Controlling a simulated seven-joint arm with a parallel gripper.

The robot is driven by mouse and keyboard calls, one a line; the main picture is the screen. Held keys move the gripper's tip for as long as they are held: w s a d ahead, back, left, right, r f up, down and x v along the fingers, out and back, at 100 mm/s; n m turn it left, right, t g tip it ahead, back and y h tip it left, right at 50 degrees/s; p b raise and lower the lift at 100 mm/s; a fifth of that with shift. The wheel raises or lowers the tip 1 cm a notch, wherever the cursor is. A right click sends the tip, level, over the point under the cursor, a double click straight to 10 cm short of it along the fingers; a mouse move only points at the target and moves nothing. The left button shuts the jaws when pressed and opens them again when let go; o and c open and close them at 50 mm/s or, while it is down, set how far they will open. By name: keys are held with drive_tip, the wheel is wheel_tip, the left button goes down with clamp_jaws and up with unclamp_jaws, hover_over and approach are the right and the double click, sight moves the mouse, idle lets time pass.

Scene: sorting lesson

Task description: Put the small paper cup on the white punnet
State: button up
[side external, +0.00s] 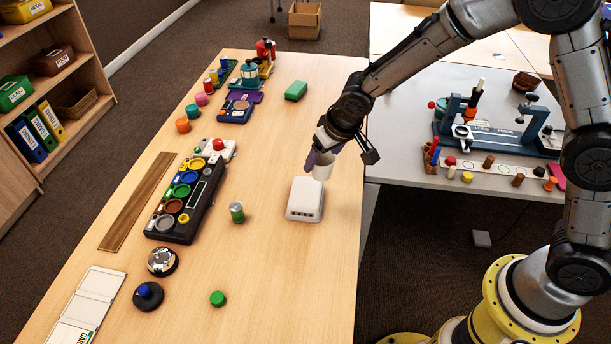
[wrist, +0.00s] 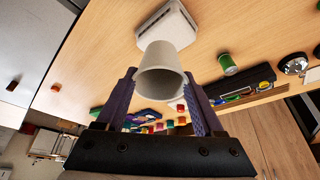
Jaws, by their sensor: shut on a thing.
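My gripper (side external: 322,160) is shut on the small paper cup (side external: 323,172), a plain white cup. In the wrist view the cup (wrist: 160,62) sits between the two purple fingers of my gripper (wrist: 162,85), its open mouth facing the camera. The white punnet (side external: 304,200) looks like a low white box upside down, with slots along its near side. It stands on the wooden table just below the cup in the side view. In the wrist view the punnet (wrist: 176,22) is beyond the cup, partly hidden by it. I cannot tell whether the cup touches it.
A dark tray with coloured round wells (side external: 187,195) is farther left. A green block (side external: 296,91) lies behind. A green disc (side external: 218,298) lies in front. The table (side external: 280,275) around the punnet is clear.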

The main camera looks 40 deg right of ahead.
drive_tip(key=w+f, duration=0.1)
drive_tip(key=f, duration=0.1)
drive_tip(key=w+f, duration=0.1)
drive_tip(key=w, duration=0.1)
drive_tip(key=w+a+f, duration=0.1)
drive_tip(key=f, duration=0.1)
drive_tip(key=shift+w+a+f, duration=0.1)
drive_tip(key=shift+w+f, duration=0.15)
drive_tip(key=shift+f, duration=1.7)
drive_tip(key=shift+f, duration=0.1)
drive_tip(key=o, duration=1.3)
drive_tip(key=v, duration=1.2)
